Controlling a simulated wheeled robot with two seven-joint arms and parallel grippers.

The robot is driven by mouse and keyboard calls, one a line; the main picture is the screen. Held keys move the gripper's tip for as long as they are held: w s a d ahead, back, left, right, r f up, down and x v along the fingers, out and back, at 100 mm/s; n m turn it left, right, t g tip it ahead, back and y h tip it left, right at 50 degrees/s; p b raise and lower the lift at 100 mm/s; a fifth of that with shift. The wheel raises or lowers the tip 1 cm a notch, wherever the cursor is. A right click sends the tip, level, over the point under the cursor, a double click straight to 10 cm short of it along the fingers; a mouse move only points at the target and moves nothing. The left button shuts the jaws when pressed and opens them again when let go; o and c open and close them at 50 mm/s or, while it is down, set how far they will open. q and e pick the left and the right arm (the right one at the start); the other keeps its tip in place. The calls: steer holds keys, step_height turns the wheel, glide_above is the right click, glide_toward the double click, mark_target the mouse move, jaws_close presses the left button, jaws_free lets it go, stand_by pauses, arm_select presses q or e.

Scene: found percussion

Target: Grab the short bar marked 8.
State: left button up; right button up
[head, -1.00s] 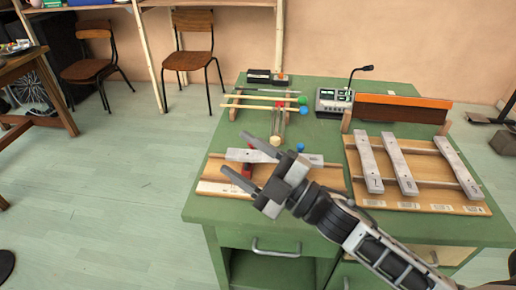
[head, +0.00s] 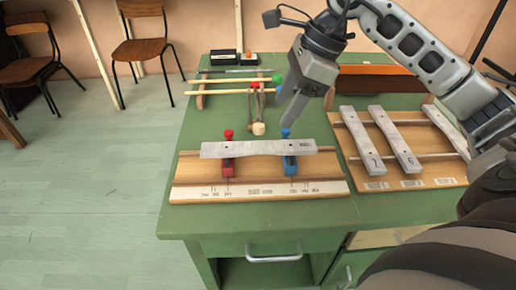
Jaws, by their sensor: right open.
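Three grey metal bars lie on the wooden rack (head: 345,123) at the right: a left bar (head: 361,138), a middle bar (head: 394,140) and a right bar (head: 448,130) partly hidden by my right arm. The left and middle bars have dark marks at their near ends; I cannot clearly read an 8. My right gripper (head: 287,112) is open and empty, pointing down above the blue clamp. My left gripper is out of view.
The green table (head: 190,219) carries a stand with sticks (head: 215,90) and a green-headed mallet (head: 278,79) behind the left board. A long orange-brown piece (head: 378,83) stands behind the rack. The table's front-left strip is clear.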

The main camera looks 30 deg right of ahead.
mark_target(260, 146)
steer(key=x, duration=1)
steer(key=shift+w, duration=0.25)
steer(key=shift+r, duration=0.1)
steer(key=c, duration=1.2)
